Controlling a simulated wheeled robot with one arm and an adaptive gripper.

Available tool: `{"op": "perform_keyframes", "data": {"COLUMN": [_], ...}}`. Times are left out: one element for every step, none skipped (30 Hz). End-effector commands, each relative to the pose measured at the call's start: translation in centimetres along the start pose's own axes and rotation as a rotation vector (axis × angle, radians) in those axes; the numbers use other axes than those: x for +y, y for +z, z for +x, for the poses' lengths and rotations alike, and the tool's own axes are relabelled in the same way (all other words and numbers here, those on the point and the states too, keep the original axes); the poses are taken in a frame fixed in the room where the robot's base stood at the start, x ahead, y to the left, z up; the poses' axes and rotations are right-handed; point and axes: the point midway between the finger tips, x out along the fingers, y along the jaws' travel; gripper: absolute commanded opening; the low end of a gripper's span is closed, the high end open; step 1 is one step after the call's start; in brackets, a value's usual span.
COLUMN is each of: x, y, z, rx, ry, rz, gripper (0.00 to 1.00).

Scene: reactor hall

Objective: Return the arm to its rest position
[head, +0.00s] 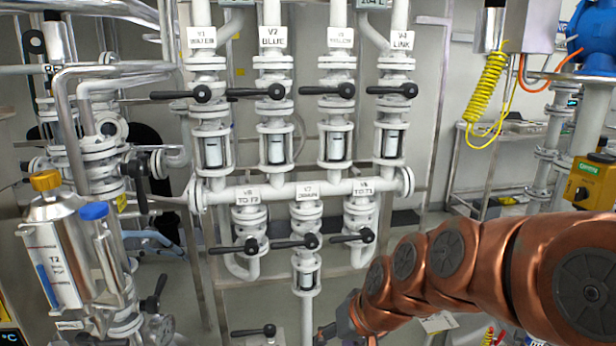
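My copper-coloured arm reaches in from the right edge of the head view and runs down and left to the bottom middle. My gripper (330,331) is at its far end, dark and small, low in front of the pipe rack and close to the bottom edge. Its fingers are mostly hidden or cut off, so I cannot tell whether it is open or shut. No held object is visible.
A white pipe manifold (290,189) with several black-handled, labelled valves stands ahead. A yellow coiled hose (488,90) hangs at the right, above a yellow box (591,184). Grey floor shows between the pipes.

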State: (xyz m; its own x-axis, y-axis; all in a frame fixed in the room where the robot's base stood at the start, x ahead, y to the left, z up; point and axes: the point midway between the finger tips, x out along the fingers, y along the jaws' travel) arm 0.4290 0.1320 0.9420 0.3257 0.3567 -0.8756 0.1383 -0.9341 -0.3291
Motion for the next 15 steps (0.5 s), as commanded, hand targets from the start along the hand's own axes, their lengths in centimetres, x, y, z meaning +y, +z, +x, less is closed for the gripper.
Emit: {"op": "perform_keyframes", "data": {"x": [0.4, 0.9, 1.5, 2.0, 2.5, 3.2, 3.7, 4.2, 4.8, 5.2, 5.6, 6.0, 6.4, 6.6, 6.8], "y": [1.7, 3.0, 4.8, 6.3, 7.7, 9.5, 10.7, 11.9, 13.6, 14.6, 15.7, 16.9, 17.7, 18.4, 19.2], "z": [-2.7, -3.7, -5.1, -6.1, -7.1, -8.5, -9.6, -10.6, -11.8, -12.7, -13.5, -14.4, -15.0, -15.6, -16.2], "rx": [-0.048, -0.082, -0.124, -0.162, -0.197, -0.241, -0.271, -0.301, -0.342, -0.366, -0.392, -0.422, -0.441, -0.459, -0.479], "ry": [0.034, 0.055, 0.082, 0.104, 0.127, 0.158, 0.182, 0.203, 0.23, 0.249, 0.268, 0.289, 0.304, 0.316, 0.329], "rz": [-0.004, -0.005, -0.004, -0.001, 0.003, 0.011, 0.018, 0.026, 0.037, 0.046, 0.056, 0.069, 0.076, 0.083, 0.092], "gripper": [0.48, 0.48, 0.48, 0.48, 0.48, 0.48, 0.48, 0.48, 0.48, 0.48, 0.48, 0.48, 0.48, 0.48, 0.48]}}
